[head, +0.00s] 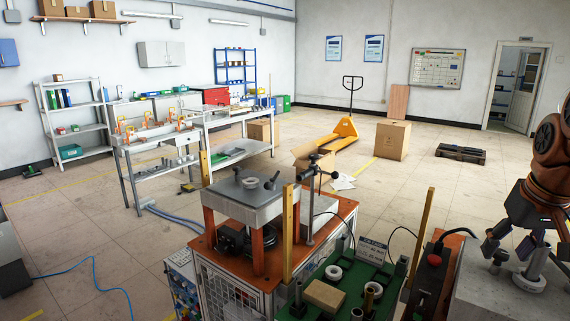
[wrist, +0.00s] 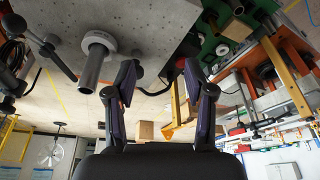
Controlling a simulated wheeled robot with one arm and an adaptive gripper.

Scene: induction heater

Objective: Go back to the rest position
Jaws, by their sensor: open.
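My gripper (head: 514,254) is at the right edge of the head view, above a grey block-like surface (head: 490,297). In the wrist view my gripper (wrist: 160,76) has its two dark fingers spread apart with nothing between them. A metal cylinder with a pale ring (head: 530,280) stands on the grey surface, close to the fingers in the head view. In the wrist view the cylinder (wrist: 94,65) is left of the fingers and not between them. Whether a finger touches it I cannot tell.
A red stop button (head: 435,260) sits left of the grey surface. A green board (head: 330,292) with rings and a block, yellow posts (head: 290,225) and a press-like machine (head: 245,200) stand further left. Open floor (head: 400,190) lies behind, with a yellow pallet jack (head: 335,138).

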